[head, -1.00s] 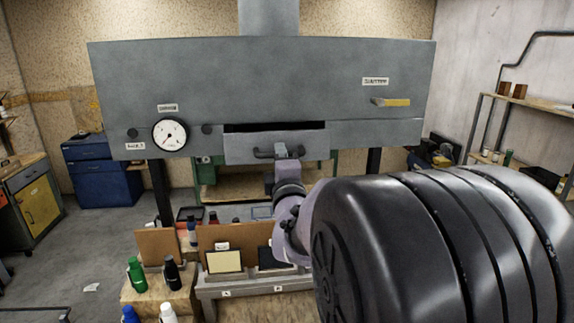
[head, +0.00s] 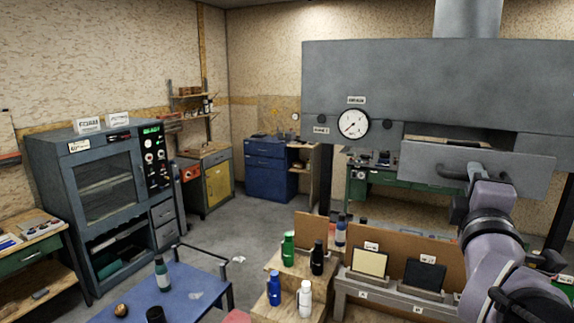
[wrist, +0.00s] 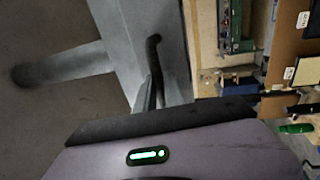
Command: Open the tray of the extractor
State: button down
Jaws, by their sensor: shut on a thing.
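The grey extractor hood (head: 420,85) fills the upper right of the head view. Its tray (head: 515,163) stands pulled forward from the hood, with an open gap showing above its front. A dark bar handle (head: 453,173) is on the tray front. My gripper (head: 477,174) is shut on this handle, and my wrist hides part of it. In the wrist view the handle (wrist: 154,52) runs past the fingers, close to the grey tray front (wrist: 127,40). The fingertips' exact contact is partly hidden.
Below the hood are a stand with panels (head: 368,263) and bottles on wooden blocks (head: 288,248). A blue table (head: 190,290) is in the foreground, with a grey cabinet (head: 105,190) at left. Open floor lies between the cabinets and the hood.

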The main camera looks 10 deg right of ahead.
jog(key=c, duration=1.5)
grip_release()
jog(key=shift+o, duration=0.2)
jog(key=b+v, duration=0.5)
jog(key=v, duration=1.2)
jog(key=shift+a, duration=0.15)
jog(key=shift+s, duration=0.1)
